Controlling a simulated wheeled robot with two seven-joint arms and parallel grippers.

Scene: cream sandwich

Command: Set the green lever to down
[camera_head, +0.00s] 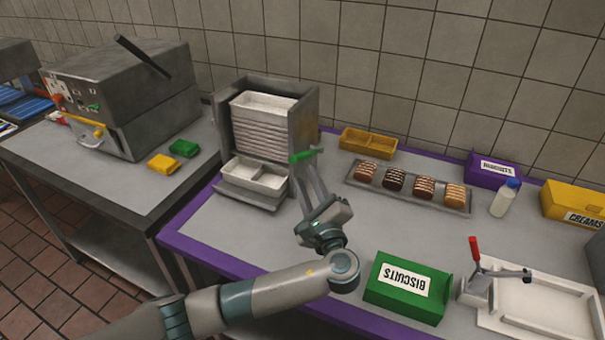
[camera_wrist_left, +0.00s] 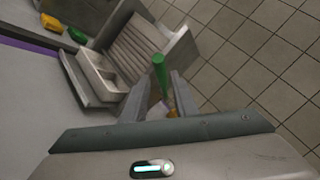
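The green lever (camera_head: 303,155) sticks out at the front right side of the grey tray dispenser (camera_head: 308,110), with its handle roughly level in the head view. In the wrist view the green lever (camera_wrist_left: 160,72) shows between and beyond my fingertips. My left gripper (camera_head: 308,172) is just below the handle in the head view, its two long fingers apart. In the wrist view my left gripper (camera_wrist_left: 158,88) is open, with nothing clearly held. I cannot tell whether a finger touches the lever. My right gripper is out of view.
A white two-part tray (camera_head: 256,174) sits at the dispenser's foot. A green biscuits box (camera_head: 405,288) and a red-handled press (camera_head: 475,250) stand at the front right. A tray of several eclairs (camera_head: 410,188) lies behind. Clear table lies left of my arm.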

